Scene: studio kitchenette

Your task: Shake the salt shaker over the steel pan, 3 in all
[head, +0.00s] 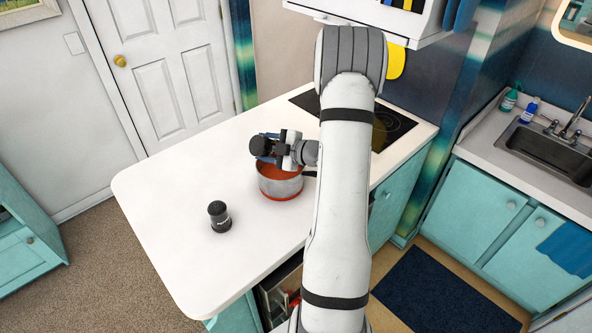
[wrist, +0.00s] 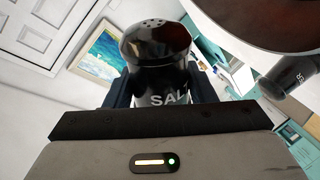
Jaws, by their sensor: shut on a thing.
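My gripper (head: 268,148) is shut on the salt shaker (wrist: 160,52), above the far side of the steel pan. In the wrist view the shaker is black with a perforated dark cap and the letters "SAL", held between the fingers; its exact tilt is hard to tell. In the head view it is hard to tell from the gripper. The steel pan (head: 280,190) has reddish contents and a red base edge; its dark handle points right. In the wrist view the pan (wrist: 265,22) fills the upper right corner, apart from the shaker.
A second black shaker (head: 220,217) stands upright on the white counter (head: 170,190), left of and nearer than the pan; it also shows in the wrist view (wrist: 294,76). A dark cooktop (head: 395,125) lies at the counter's right. The counter's left is clear.

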